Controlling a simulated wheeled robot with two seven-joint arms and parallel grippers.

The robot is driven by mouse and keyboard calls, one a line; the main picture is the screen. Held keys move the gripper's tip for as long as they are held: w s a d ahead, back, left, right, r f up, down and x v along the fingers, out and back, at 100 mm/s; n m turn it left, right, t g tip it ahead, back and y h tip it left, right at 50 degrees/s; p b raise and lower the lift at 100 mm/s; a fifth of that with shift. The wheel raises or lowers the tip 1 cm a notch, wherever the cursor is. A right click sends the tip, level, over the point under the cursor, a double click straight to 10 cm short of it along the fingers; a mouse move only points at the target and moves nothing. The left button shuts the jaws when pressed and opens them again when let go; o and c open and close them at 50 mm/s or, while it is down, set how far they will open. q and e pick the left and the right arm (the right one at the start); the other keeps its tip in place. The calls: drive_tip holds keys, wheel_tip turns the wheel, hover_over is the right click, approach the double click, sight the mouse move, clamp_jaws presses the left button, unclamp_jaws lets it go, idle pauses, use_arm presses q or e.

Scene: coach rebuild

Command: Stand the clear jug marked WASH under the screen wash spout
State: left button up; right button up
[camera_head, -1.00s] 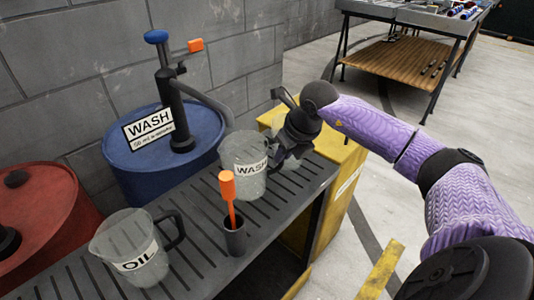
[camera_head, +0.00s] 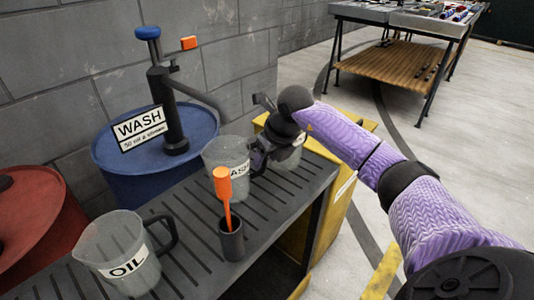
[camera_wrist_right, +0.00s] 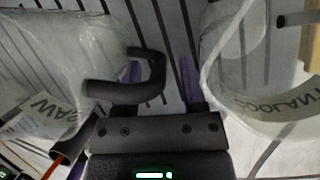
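The clear jug marked WASH (camera_head: 213,156) stands upright on the slatted bench, its label partly hidden by an orange handle. In the right wrist view it is at the left (camera_wrist_right: 60,60), with its dark handle (camera_wrist_right: 157,70) pointing toward my gripper. My right gripper (camera_head: 262,148) is at the jug's handle side. In the wrist view its purple fingers (camera_wrist_right: 161,80) are apart, with the handle's outer bar between them. The spout (camera_head: 205,97) reaches from the pump on the blue WASH drum (camera_head: 155,165); its end appears above the jug, but exact alignment is unclear. My left gripper is out of view.
A clear jug labelled COOLANT (camera_wrist_right: 255,105) stands close on the gripper's other side. A dark cup (camera_head: 231,242) with an orange-handled tool (camera_head: 222,184) stands in front of the WASH jug. The OIL jug (camera_head: 105,243) is at front left. A red drum (camera_head: 35,220) is further left.

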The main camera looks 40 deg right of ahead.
drive_tip(key=shift+r, duration=0.4)
use_arm(q)
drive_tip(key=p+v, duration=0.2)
drive_tip(key=p, duration=0.1)
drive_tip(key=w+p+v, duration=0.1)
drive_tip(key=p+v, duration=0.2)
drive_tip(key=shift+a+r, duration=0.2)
use_arm(e)
drive_tip(key=v, duration=1.1)
drive_tip(key=shift+s+r, duration=0.2)
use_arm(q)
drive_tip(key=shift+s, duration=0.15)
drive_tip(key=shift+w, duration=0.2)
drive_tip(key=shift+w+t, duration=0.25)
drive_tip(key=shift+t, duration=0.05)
